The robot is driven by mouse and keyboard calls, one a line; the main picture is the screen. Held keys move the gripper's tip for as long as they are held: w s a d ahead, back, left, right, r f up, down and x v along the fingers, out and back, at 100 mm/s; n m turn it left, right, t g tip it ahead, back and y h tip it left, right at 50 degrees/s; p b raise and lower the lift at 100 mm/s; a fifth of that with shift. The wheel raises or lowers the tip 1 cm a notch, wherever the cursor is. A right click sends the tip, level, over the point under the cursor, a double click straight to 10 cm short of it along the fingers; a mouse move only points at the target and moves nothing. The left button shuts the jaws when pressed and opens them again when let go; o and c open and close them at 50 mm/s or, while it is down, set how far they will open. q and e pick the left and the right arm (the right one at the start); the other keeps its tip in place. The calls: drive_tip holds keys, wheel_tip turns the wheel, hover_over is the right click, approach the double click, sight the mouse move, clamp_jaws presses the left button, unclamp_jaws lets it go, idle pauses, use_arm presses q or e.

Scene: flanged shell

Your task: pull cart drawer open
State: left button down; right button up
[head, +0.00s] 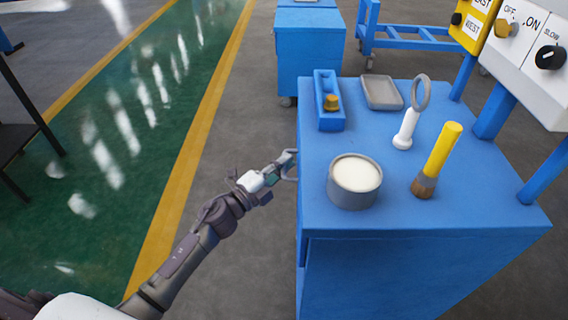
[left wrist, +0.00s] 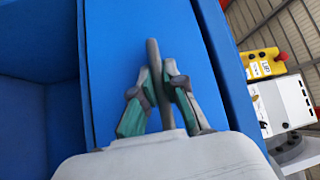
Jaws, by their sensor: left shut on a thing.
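The blue cart (head: 400,215) stands at the right in the head view, with several items on its top. My left gripper (head: 283,166) is at the cart's left side, just below the top edge. In the left wrist view, the drawer front (left wrist: 115,60) is a flat blue panel with a grey bar handle (left wrist: 153,50) standing out from it. My left gripper also shows there (left wrist: 158,80), its two green and grey fingers shut on the handle, one on each side. In the head view the cart's top hides most of the drawer, and no gap shows. My right gripper is not in view.
On the cart top are a grey tin (head: 354,188), a yellow-handled brush (head: 436,160), a white and grey ring tool (head: 409,125), a blue holder (head: 328,115) and a grey tray (head: 382,92). A control panel (head: 530,50) rises at the right. Clear floor (head: 235,130) lies left of the cart.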

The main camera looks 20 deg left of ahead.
use_arm(q)
drive_tip(key=s+a+b, duration=0.1)
drive_tip(key=s+a, duration=0.2)
drive_tip(key=a, duration=0.9)
drive_tip(key=s+a+b, duration=0.1)
drive_tip(key=s+a, duration=0.3)
drive_tip(key=a, duration=0.7)
drive_tip(key=shift+a+b, duration=0.3)
drive_tip(key=shift+a, duration=0.1)
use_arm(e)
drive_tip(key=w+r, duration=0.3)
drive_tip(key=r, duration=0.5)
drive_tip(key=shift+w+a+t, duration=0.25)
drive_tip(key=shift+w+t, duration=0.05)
use_arm(q)
drive_tip(key=shift+w, duration=0.1)
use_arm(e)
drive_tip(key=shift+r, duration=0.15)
use_arm(q)
drive_tip(key=c, duration=1.2)
unclamp_jaws()
drive_tip(key=v, duration=1.2)
